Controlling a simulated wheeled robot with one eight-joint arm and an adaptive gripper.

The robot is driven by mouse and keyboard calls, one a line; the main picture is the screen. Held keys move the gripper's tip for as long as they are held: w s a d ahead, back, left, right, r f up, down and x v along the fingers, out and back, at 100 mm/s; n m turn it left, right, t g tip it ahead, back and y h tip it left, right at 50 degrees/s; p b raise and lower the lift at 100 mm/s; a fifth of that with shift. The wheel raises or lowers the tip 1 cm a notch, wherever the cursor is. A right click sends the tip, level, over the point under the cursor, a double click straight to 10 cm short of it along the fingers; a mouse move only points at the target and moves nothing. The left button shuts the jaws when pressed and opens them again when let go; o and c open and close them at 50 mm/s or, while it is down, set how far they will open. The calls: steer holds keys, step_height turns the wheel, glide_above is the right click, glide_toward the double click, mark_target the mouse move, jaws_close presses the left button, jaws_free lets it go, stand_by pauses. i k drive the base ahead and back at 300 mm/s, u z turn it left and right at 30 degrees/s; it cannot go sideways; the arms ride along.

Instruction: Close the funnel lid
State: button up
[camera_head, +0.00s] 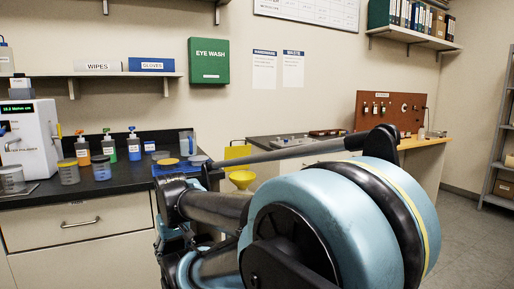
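The yellow funnel (242,180) is right of the black bench, just beyond my arm. Its yellow lid (238,154) stands raised above the funnel mouth, apart from its front rim, so the lid looks open. My arm's dark links and large light-blue joint fill the lower middle and right of the view. They hide what is below the funnel. I cannot make out my gripper's fingers, and no contact with the lid shows.
The black bench (120,201) at left holds several pump bottles, cups and a blue tray. A second counter with a brown pegboard (389,111) is behind my arm. A metal shelf (500,140) stands at far right. Open floor (465,240) lies at lower right.

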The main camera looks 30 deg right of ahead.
mark_target(231, 152)
steer(key=z, duration=0.95)
steer(key=k, duration=0.65)
steer(key=z, duration=0.2)
steer(key=i, duration=1.3)
steer(key=u, duration=0.25)
